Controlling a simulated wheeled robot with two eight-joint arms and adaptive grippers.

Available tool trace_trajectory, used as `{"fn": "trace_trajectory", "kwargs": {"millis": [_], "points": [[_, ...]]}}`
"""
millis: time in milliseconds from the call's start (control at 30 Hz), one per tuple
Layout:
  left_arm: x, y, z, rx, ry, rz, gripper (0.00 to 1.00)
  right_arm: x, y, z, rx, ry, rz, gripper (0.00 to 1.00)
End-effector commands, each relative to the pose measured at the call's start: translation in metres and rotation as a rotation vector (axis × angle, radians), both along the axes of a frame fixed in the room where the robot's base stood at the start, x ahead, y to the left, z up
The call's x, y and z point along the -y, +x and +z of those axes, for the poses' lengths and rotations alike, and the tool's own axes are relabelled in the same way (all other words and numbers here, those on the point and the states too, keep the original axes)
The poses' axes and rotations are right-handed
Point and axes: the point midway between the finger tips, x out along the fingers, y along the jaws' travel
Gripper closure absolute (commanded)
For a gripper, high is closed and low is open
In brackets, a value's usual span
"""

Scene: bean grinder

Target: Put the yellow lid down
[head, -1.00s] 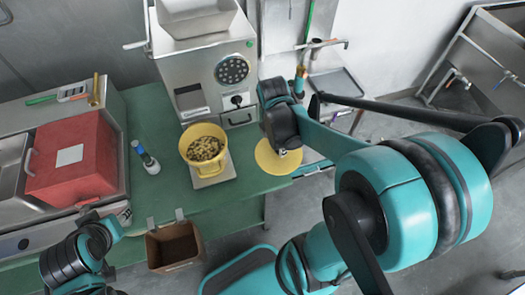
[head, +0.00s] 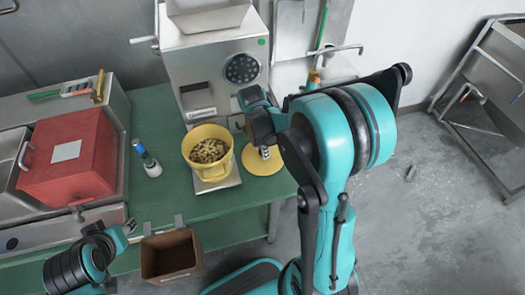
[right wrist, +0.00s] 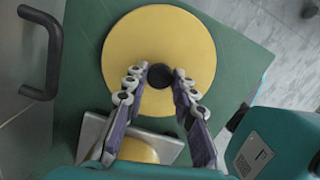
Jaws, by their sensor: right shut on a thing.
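The yellow lid (head: 264,164) is a flat disc at the right end of the green table, just right of the yellow bucket (head: 209,165) of beans. In the right wrist view the lid (right wrist: 128,50) fills the upper middle, with its black knob (right wrist: 160,75) between my fingertips. My right gripper (head: 264,152) is shut on this knob; it also shows in the right wrist view (right wrist: 160,83). I cannot tell whether the lid touches the table or hangs just above it. My left gripper (head: 130,227) is low at the left, away from the lid; its fingers are too small to judge.
The bucket stands on a small metal plate (head: 222,185) before the steel grinder (head: 210,65). A bottle (head: 148,160) and a red box (head: 70,158) are further left. A brown bin (head: 170,255) is at the front edge. The green table (head: 165,200) has bare room between bottle and bucket.

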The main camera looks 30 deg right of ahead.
Motion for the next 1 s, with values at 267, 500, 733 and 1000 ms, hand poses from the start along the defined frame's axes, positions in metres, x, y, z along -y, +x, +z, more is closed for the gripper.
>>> {"fn": "trace_trajectory", "kwargs": {"millis": [267, 500, 733, 1000], "points": [[0.0, 0.0, -0.001, 0.0, 0.0, 0.0, 0.6, 0.0, 0.0, -0.001, 0.0, 0.0, 0.0, 1.0], [0.0, 0.0, -0.001, 0.0, 0.0, 0.0, 0.6, 0.0, 0.0, -0.001, 0.0, 0.0, 0.0, 0.53], [0.0, 0.0, 0.001, 0.0, 0.0, 0.0, 0.6, 0.0, 0.0, 0.001, 0.0, 0.0, 0.0, 0.53], [0.0, 0.0, 0.022, 0.0, 0.0, 0.0, 0.6, -0.005, 0.0, 0.046, 0.0, 0.0, 0.001, 0.53]]}}
